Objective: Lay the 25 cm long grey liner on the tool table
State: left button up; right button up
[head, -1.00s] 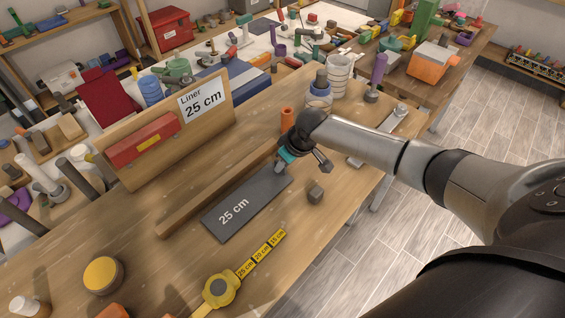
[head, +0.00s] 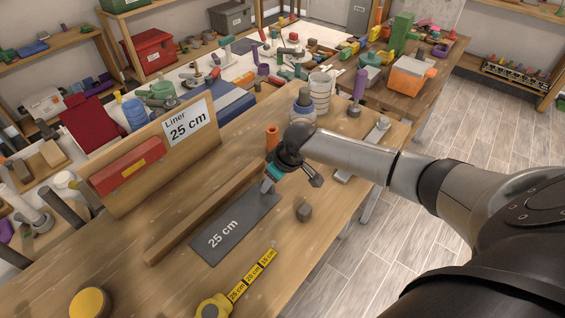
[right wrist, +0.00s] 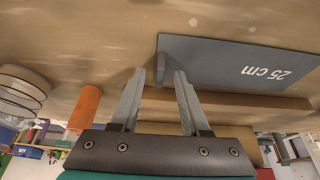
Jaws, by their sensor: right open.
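The grey liner (head: 245,220), marked "25 cm", lies flat on the wooden table (head: 165,285), beside a long wooden strip. It also shows in the right wrist view (right wrist: 225,62). My right gripper (head: 267,187) is at the liner's far end. In the right wrist view its two fingers (right wrist: 160,76) are apart, and the liner's end edge shows between and beyond the fingertips. I cannot tell whether they touch it. My left gripper is not in view.
A board with a "Liner 25 cm" sign (head: 188,122) and a red box (head: 128,165) stands behind. A wooden strip (head: 205,215) borders the liner.

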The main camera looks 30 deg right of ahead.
jog(key=p+v, duration=0.1)
jog(key=v, duration=1.2)
jog(key=shift+r, duration=0.1)
